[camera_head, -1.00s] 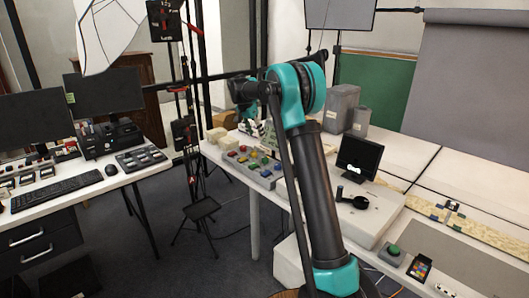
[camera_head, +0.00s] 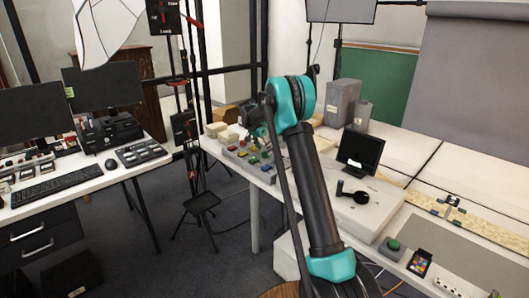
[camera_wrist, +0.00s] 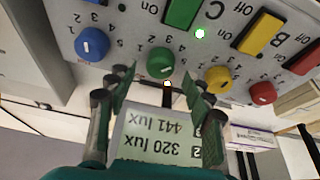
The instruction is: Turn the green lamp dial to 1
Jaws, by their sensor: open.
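The green dial (camera_wrist: 160,62) sits on a grey control panel (camera_wrist: 135,24), which the wrist view shows upside down. It lies between a blue dial (camera_wrist: 92,43) and a yellow dial (camera_wrist: 218,79). Numbers are printed around the dials; I cannot clearly read which one the green dial points to. My gripper (camera_wrist: 157,80) is open, with its fingertips to either side of and just below the green dial in the wrist picture. I cannot tell whether they touch it. In the head view the panel (camera_head: 233,151) stands on the table, with my gripper's end partly hidden by my arm.
The wrist view also shows a red dial (camera_wrist: 262,93), green (camera_wrist: 184,12) and yellow (camera_wrist: 260,33) switches, and a lux display (camera_wrist: 160,138) between my fingers. In the head view, a small monitor (camera_head: 361,148) and grey boxes (camera_head: 342,100) stand on the same table.

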